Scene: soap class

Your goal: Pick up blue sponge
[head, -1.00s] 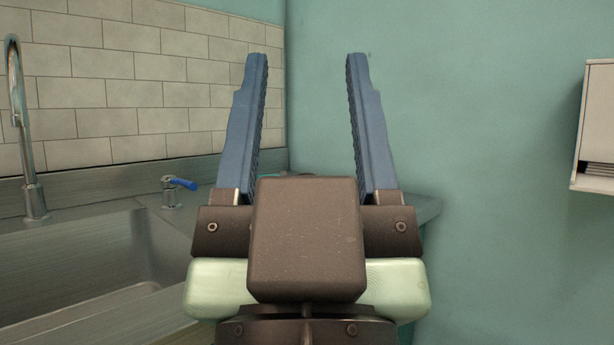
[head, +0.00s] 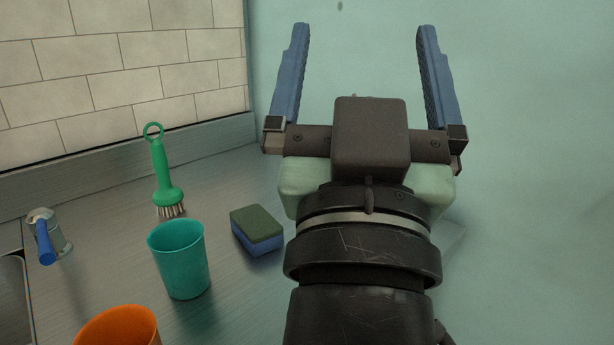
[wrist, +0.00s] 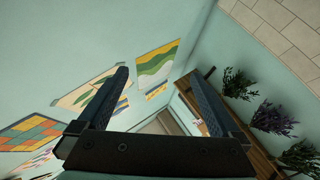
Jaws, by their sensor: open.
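The blue sponge (head: 258,231) lies on the metal counter in the head view. It has a dark green top layer and a blue lower layer. It sits just left of my arm and is fully visible apart from its underside. My gripper (head: 362,90) is raised, with its two blue fingers wide apart and nothing between them. It is above and to the right of the sponge, well apart from it. The wrist view shows the fingers (wrist: 160,95) open and no sponge.
A teal cup (head: 180,262) stands left of the sponge, with an orange cup (head: 118,328) nearer. A blue-handled tap (head: 46,238) is at left. The wrist view shows wall pictures (wrist: 157,68) and plants (wrist: 275,118).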

